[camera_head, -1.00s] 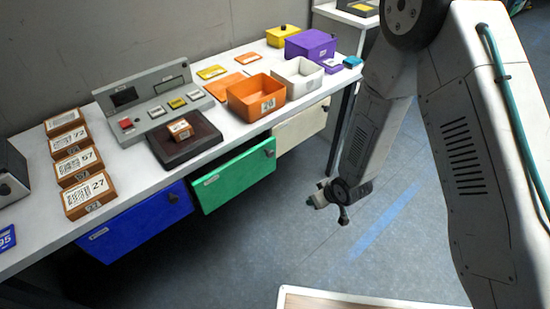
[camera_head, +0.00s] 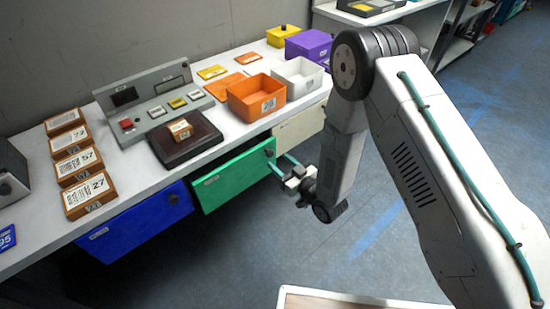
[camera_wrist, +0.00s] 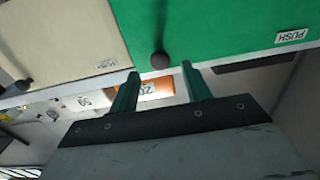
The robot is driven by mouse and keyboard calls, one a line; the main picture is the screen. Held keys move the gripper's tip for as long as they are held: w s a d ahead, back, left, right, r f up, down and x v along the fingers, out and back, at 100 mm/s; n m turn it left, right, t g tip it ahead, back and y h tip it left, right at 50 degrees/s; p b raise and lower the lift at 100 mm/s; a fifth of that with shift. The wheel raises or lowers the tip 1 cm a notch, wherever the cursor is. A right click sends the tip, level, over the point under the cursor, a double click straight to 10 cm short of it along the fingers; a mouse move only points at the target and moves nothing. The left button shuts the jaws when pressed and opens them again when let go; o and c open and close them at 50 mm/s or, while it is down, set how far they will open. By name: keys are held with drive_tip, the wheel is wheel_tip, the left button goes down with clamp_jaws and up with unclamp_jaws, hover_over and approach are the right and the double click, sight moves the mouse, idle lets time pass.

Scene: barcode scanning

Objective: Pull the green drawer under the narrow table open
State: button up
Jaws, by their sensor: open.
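The green drawer (camera_head: 235,178) sits under the narrow table, between the blue and cream drawers. Its front appears close in under the tabletop edge. Its dark round knob (camera_head: 269,153) is at the right end of the front. My gripper (camera_head: 279,161) is open at the knob, with teal fingers pointing toward the drawer front. In the wrist view, the green front (camera_wrist: 220,28) fills the upper middle and the knob (camera_wrist: 160,60) lies between and just beyond the two fingertips (camera_wrist: 160,71). The fingers look apart from the knob; contact cannot be made out.
The blue drawer (camera_head: 135,225) is left and the cream drawer (camera_head: 300,127) is right, partly behind my arm. The table (camera_head: 225,128) holds an orange bin (camera_head: 240,102), white bin (camera_head: 310,88), scanner (camera_head: 150,100) and several labelled boxes. The floor below is clear.

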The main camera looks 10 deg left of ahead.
sight(272, 155)
drive_tip(key=shift+x, duration=1.75)
drive_tip(key=shift+c, duration=0.3)
clamp_jaws()
